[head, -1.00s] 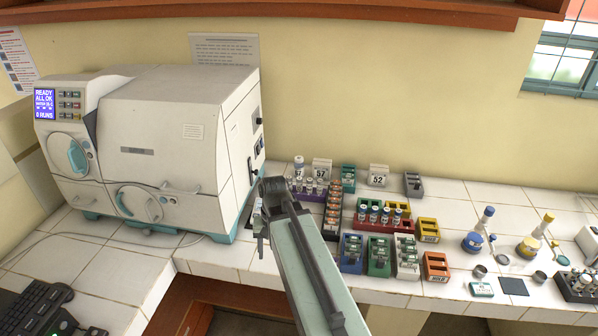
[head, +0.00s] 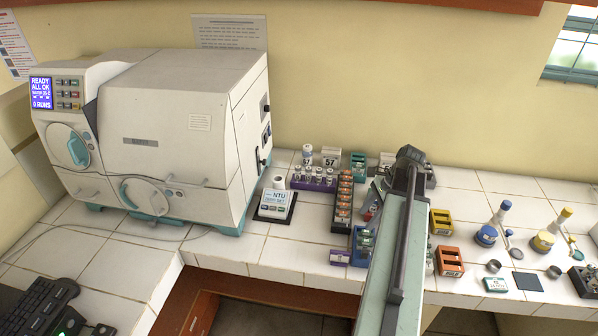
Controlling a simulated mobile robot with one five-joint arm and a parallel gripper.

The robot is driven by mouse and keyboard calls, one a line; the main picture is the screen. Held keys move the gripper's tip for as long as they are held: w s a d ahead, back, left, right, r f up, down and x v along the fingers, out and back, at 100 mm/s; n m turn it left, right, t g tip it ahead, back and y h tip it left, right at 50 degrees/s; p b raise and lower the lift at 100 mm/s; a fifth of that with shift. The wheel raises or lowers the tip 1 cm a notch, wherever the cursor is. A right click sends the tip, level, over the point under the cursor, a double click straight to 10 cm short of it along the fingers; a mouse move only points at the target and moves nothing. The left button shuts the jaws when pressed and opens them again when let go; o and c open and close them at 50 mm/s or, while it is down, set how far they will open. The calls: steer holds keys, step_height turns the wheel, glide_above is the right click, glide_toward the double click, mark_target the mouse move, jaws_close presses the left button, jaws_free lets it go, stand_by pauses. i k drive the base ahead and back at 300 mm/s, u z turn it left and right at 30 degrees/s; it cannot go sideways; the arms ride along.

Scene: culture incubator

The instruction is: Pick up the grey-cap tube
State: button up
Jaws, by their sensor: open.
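My gripper (head: 373,207) hangs at the far end of my arm, over the racks right of the long dark rack; its jaws are small and partly lost against the racks. No tube is visibly held. Several pale-capped tubes (head: 315,173) stand upright in a purple rack (head: 318,186), left of my gripper. A single tube (head: 307,156) stands behind that rack, beside the 57 card. Cap colours are too small to tell which tube is grey-capped. The red rack and its tubes are largely hidden behind my arm.
A long dark rack (head: 344,203) with orange-topped items lies between the purple rack and my arm. The NTU meter (head: 276,204) and big white incubator (head: 160,140) stand left. Yellow (head: 441,222) and orange (head: 450,261) racks stand right. Tiles in front of the meter are clear.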

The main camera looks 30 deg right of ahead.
mark_target(308, 169)
steer(key=i, duration=1.25)
steer(key=z, duration=0.05)
